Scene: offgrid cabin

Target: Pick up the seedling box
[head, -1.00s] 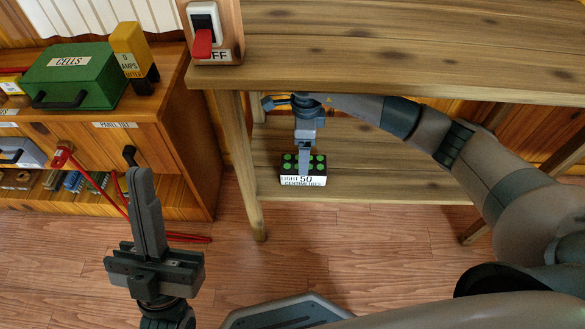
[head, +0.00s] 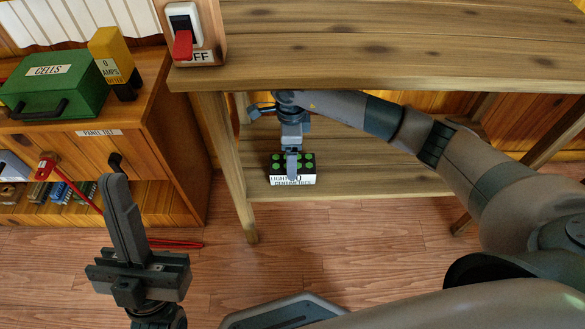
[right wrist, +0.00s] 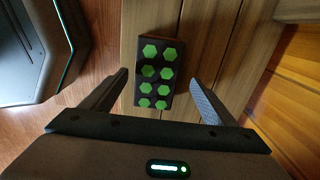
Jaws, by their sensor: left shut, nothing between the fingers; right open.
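The seedling box (head: 291,180) is a small dark box with green hexagonal tops and a white label reading "LIGHT" and "CENTIMETRES". It sits on the lower shelf near its front edge. In the right wrist view the box (right wrist: 158,72) lies between the two spread fingers, apart from both, its near end reaching in between their tips. My right gripper (right wrist: 160,88) is open; in the head view the right gripper (head: 292,165) is above the box and hides part of it and its label. My left gripper (head: 114,182) is shut and empty, away from the box at the left.
The lower shelf (head: 370,182) is bare to the right of the box. The table top (head: 400,40) overhangs it, and a table leg (head: 226,165) stands left of it. A cabinet with a green box (head: 55,85) and yellow meter (head: 112,58) is at the left.

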